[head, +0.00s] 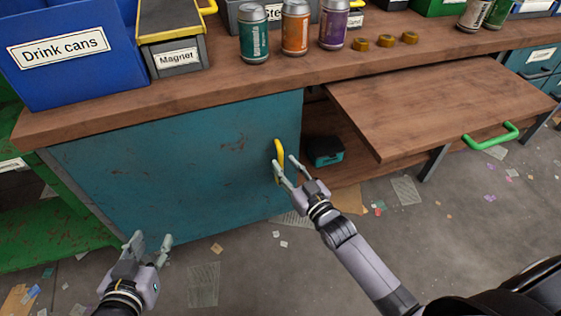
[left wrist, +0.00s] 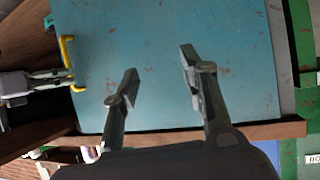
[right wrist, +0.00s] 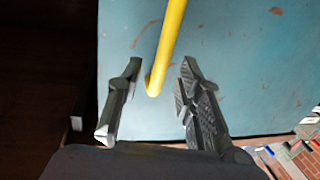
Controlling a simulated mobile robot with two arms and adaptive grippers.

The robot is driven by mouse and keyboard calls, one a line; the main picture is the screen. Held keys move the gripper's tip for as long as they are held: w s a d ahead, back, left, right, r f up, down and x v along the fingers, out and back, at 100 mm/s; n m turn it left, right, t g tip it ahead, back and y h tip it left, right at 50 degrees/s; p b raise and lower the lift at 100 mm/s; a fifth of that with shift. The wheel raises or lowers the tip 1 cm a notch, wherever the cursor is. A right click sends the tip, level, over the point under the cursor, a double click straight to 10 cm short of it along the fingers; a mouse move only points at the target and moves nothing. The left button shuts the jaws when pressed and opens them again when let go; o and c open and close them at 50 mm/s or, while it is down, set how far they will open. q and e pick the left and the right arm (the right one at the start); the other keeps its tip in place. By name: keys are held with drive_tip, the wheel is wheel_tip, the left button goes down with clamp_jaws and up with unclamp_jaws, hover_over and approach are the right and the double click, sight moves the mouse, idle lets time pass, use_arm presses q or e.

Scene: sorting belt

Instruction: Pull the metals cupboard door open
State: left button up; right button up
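The metals cupboard door (head: 180,165) is a teal, scuffed panel under the brown bench top, and it looks shut. Its yellow bar handle (head: 278,160) is near the door's right edge. In the right wrist view the handle (right wrist: 169,45) runs between the two fingers of my right gripper (right wrist: 158,95), with a gap on both sides. My right gripper (head: 284,173) is open around the handle's lower part. My left gripper (head: 151,243) is open and empty in front of the door's lower left. The left wrist view shows the door (left wrist: 165,50) beyond its fingers (left wrist: 155,75).
A brown pull-out board (head: 430,100) with a green handle (head: 491,136) sticks out at right. A small teal box (head: 324,151) sits in the open space beside the door. Cans, a blue bin (head: 70,50) and a magnet box (head: 175,45) stand on the bench. Scraps litter the floor.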

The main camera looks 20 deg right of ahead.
sight(282, 161)
drive_tip(key=shift+b+x, duration=0.3)
drive_tip(key=shift+x, duration=1.45)
use_arm(q)
drive_tip(key=r, duration=0.1)
drive_tip(key=w+r+t, duration=0.1)
drive_tip(key=w+d+r+t, duration=0.1)
drive_tip(key=shift+r+h, duration=0.3)
drive_tip(key=shift+r, duration=0.05)
use_arm(e)
clamp_jaws()
